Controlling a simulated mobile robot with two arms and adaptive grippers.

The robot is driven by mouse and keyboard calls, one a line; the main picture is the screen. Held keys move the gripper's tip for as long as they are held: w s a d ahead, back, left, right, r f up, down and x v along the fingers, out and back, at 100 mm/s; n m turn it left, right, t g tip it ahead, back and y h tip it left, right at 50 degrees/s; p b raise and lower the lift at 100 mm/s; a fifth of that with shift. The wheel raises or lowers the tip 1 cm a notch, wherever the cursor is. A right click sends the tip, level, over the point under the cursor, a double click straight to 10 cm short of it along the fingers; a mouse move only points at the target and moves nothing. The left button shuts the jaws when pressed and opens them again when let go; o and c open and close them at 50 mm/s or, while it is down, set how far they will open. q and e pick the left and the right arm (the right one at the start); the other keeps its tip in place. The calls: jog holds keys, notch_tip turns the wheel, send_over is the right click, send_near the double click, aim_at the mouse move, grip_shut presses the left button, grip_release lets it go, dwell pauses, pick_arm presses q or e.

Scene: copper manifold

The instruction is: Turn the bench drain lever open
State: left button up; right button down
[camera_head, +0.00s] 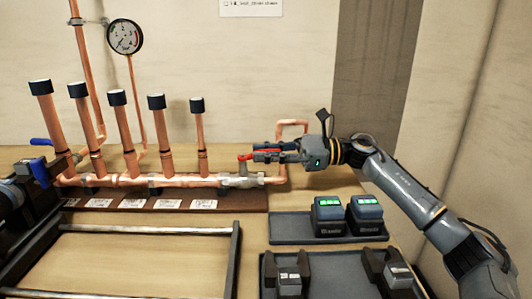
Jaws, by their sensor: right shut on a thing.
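The red lever (248,156) sits on a grey valve body (242,181) at the right end of the horizontal copper manifold (130,181). My right gripper (262,152) reaches in from the right and is shut on the red lever. The lever lies about level, pointing right along the pipe, and its outer part is hidden between the fingers. I cannot make out my left gripper in this view.
Several capped copper risers (124,135) stand on the manifold, with a pressure gauge (125,37) behind. A blue handle (42,142) and dark equipment (14,197) are at the left. Batteries (328,217) sit in a tray at the right. An empty-looking frame (148,230) lies in front.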

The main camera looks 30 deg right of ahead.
jog(key=c, duration=1.3)
grip_release()
jog(key=v, duration=1.2)
jog(key=shift+d, duration=0.1)
